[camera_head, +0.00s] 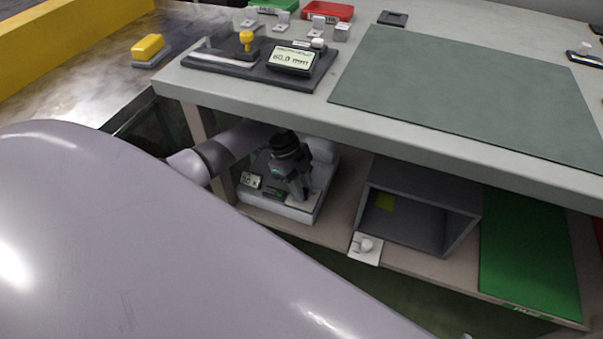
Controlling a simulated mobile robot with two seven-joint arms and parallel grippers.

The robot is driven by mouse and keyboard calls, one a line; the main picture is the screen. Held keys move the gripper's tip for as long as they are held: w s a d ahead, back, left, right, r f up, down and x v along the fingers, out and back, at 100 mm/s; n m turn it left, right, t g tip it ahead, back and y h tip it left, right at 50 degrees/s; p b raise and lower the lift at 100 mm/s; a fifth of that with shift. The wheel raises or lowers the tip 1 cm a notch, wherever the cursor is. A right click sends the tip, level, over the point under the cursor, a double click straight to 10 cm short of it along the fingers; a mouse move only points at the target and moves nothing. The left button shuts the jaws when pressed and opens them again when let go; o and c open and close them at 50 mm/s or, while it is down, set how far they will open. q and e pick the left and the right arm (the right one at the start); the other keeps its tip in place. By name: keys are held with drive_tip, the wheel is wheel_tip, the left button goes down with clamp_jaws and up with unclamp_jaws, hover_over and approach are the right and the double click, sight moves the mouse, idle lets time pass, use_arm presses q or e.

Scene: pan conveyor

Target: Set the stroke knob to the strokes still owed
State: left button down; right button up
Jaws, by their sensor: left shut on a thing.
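A white knob (366,245) on a small white plate sits at the front edge of the lower shelf, before the grey box; I cannot read any mark on it. My left gripper (299,190) is under the table, pointing down over a white device (296,213) with small displays (250,180) on its left side. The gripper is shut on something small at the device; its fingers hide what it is. It is apart from the knob, to the knob's left. My right gripper is not in view.
The tabletop overhangs the shelf. An open grey box (455,232) and a green panel (522,250) are on the right. On top are a gauge (292,58) showing mm, a yellow-knobbed tool (246,40), trays and a clear green mat (460,90). My arm covers the lower left.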

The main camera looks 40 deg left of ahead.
use_arm(q)
drive_tip(key=c, duration=0.9)
unclamp_jaws()
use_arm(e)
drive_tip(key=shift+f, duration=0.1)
use_arm(q)
drive_tip(key=p+v, duration=0.2)
drive_tip(key=v, duration=0.4)
drive_tip(key=shift+r, duration=0.2)
drive_tip(key=shift+a+r, duration=0.2)
drive_tip(key=shift+r, duration=0.15)
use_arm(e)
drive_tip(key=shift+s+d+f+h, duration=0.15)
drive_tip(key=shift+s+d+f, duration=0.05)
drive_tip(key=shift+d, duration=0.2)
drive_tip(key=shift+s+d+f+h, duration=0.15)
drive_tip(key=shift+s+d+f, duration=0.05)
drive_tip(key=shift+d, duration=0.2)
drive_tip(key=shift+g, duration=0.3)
